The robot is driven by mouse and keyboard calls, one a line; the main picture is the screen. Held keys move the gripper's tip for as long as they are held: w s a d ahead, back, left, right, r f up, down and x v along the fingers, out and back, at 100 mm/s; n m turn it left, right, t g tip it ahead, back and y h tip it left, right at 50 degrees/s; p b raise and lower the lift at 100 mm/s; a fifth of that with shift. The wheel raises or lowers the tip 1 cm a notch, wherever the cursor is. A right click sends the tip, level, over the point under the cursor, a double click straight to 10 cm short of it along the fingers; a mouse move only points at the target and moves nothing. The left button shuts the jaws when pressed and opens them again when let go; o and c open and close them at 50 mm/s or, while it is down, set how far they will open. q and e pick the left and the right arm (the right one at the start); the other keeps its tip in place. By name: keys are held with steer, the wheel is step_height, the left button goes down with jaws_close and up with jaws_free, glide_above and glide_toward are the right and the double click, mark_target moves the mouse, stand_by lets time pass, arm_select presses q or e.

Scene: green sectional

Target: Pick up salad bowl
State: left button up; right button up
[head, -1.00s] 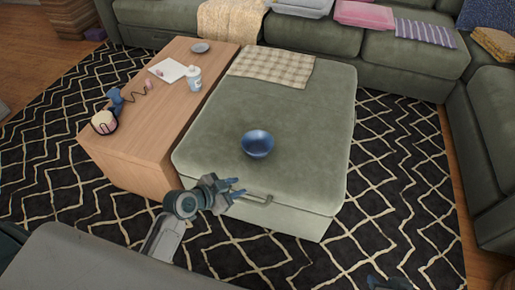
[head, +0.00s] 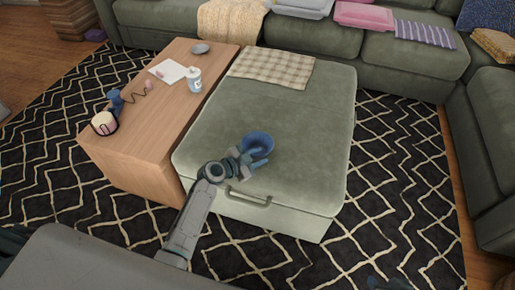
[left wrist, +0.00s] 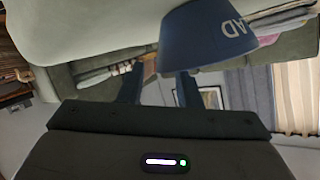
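The blue salad bowl (head: 260,142) sits upright on the green ottoman (head: 300,115), near its front edge. My left gripper (head: 246,160) is at the bowl's near left side and covers part of it. In the left wrist view the bowl (left wrist: 205,35) is just beyond the fingertips, with light lettering on its side. The two fingers (left wrist: 160,78) are apart, with the bowl's edge in line with the gap. I cannot tell whether they touch it. A dark piece at the bottom edge of the head view may be my right gripper (head: 388,283); its fingers are not clear.
A wooden table (head: 150,120) stands left of the ottoman, with a white bottle (head: 194,80), paper, a small dish and other items. A checked cloth (head: 272,67) lies at the ottoman's back. The green sofa (head: 350,60) borders the back and right. The ottoman's middle is clear.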

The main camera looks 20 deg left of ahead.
arm_select(q)
steer(key=shift+x, duration=1.25)
steer(key=shift+a, duration=0.1)
jaws_close()
